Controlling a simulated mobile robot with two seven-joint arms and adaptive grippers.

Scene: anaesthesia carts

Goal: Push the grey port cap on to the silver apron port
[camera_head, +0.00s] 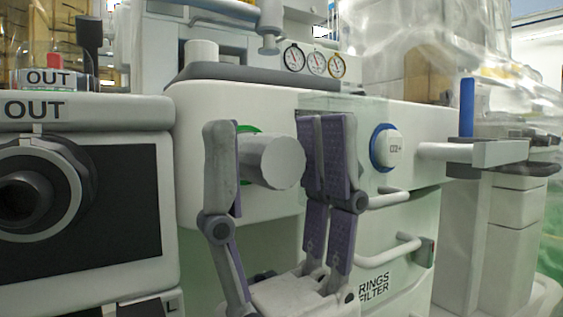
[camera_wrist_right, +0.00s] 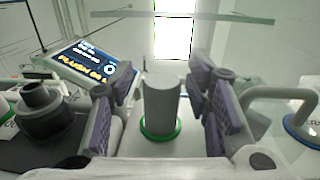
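A plain light grey cylinder, which looks like the port cap (camera_head: 272,162), juts out from the white machine front. A green ring (camera_head: 248,130) sits around its base; it also shows in the wrist view (camera_wrist_right: 160,134). No separate silver port shows; I cannot tell whether one is behind or under the cylinder. My right gripper (camera_head: 270,140) is open, with its purple-padded fingers on either side of the cylinder. In the wrist view the cylinder (camera_wrist_right: 162,105) stands between the fingers with gaps on both sides. My left gripper is out of view.
A white port marked CO2+ (camera_head: 394,148) with a blue ring is just right of my fingers. Handles (camera_head: 395,247) stick out below it. A dark panel with a black round port (camera_head: 40,190) is at left. A grey bar (camera_head: 475,152) juts out at right.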

